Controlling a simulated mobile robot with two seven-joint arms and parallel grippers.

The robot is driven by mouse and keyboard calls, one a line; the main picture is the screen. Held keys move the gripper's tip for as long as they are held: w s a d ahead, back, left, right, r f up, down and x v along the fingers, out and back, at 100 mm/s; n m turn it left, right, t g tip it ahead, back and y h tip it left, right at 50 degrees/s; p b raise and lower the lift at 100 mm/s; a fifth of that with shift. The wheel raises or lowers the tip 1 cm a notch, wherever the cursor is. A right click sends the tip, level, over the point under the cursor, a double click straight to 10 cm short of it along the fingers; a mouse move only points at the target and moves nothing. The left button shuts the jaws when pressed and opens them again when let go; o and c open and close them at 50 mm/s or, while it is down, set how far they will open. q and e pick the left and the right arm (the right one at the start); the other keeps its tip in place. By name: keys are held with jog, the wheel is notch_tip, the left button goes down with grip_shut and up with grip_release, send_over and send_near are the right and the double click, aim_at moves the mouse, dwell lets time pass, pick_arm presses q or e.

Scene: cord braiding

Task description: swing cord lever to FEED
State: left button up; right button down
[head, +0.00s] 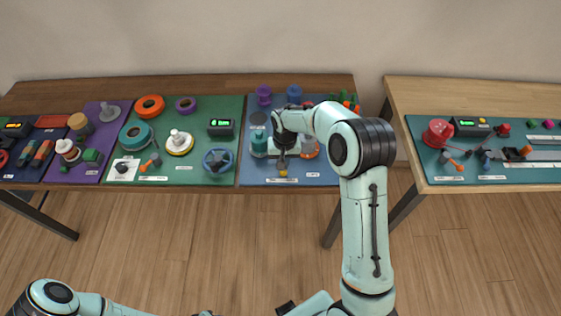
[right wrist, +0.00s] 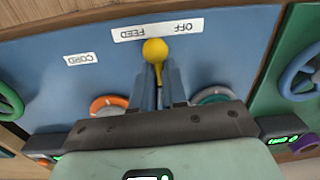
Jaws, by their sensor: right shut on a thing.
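The cord lever (right wrist: 155,50) has a round yellow knob on a thin yellow stem. In the right wrist view the knob stands near the middle of a white label (right wrist: 190,25) with FEED and OFF, upside down, between the two words. In the head view the yellow knob (head: 283,173) shows at the blue panel's front edge. My right gripper (right wrist: 160,80) is shut on the lever's stem, below the knob. In the head view my right gripper (head: 282,157) is small and partly hidden by its arm. Of my left arm only links show at the bottom left; its gripper is not visible.
The blue panel (head: 256,180) also carries a CORD label (right wrist: 81,59), an orange ring (right wrist: 108,104) and a teal round part (right wrist: 213,95). A green panel (head: 190,170) with a blue handwheel (head: 217,160) lies to the left. A gap separates the right-hand table (head: 415,180).

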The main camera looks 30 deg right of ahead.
pick_arm(q)
jog(key=shift+w+r, duration=0.2)
jog(key=shift+r, duration=0.05)
pick_arm(e)
jog(key=n, duration=0.3)
jog(key=d+n, duration=0.1)
jog(key=n, duration=0.1)
jog(key=shift+s+d+f, duration=0.1)
jog(key=shift+s, duration=0.25)
jog(key=shift+d+n, duration=0.1)
jog(key=shift+n, duration=0.3)
jog(key=c, duration=1.2)
grip_release()
jog(key=shift+w+r, duration=0.1)
jog(key=shift+r, duration=0.2)
pick_arm(q)
jog(key=shift+w+r+p, duration=0.45)
jog(key=shift+r+p, duration=0.1)
jog(key=shift+p, duration=0.05)
pick_arm(e)
jog(key=r, duration=1.3)
jog(key=shift+d, duration=0.2)
jog(key=shift+f, duration=0.1)
